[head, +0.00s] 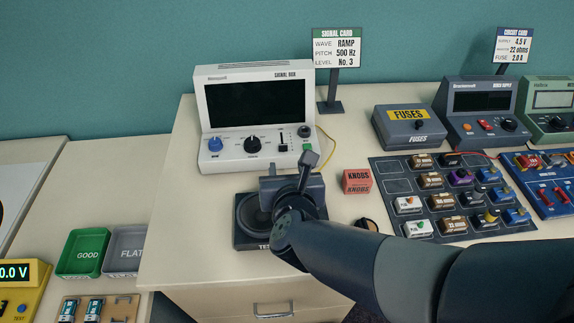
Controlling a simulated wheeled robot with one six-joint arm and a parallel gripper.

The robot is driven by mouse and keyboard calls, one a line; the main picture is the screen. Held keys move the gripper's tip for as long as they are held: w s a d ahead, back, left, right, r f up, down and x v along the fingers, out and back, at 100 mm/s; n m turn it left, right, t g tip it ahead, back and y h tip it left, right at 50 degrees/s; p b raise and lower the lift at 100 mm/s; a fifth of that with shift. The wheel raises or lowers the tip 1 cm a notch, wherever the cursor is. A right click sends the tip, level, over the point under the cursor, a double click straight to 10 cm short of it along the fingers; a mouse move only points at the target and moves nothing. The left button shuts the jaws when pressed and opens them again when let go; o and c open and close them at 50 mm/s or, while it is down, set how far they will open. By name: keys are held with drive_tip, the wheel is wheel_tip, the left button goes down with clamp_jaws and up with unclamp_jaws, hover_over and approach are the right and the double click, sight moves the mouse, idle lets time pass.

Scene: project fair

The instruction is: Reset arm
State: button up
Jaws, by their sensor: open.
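My arm reaches in from the lower right. My gripper (289,178) is open over the black speaker box (243,238), and I see nothing held in it. The arm and gripper hide much of that box and its label; only "TE" can be read. I cannot tell whether the gripper touches the box. Behind the gripper stands the white signal box (213,155), with a dark screen, a blue knob, a black knob, a slider and a green button.
A red knobs box (357,181) stands right of my gripper. The signal card (337,48) stands behind. Right are the fuses box (409,127), the bench supply (480,112) and a dark parts tray (390,167). A green tray (84,252) and grey tray (125,250) lie left.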

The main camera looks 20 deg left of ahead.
sight(283, 154)
drive_tip(key=x, duration=1)
drive_tip(key=shift+w+a, duration=0.15)
drive_tip(key=shift+w, duration=0.15)
drive_tip(key=shift+w+a+p, duration=0.3)
drive_tip(key=shift+w+p, duration=0.1)
drive_tip(key=shift+w, duration=0.1)
drive_tip(key=shift+f, duration=0.1)
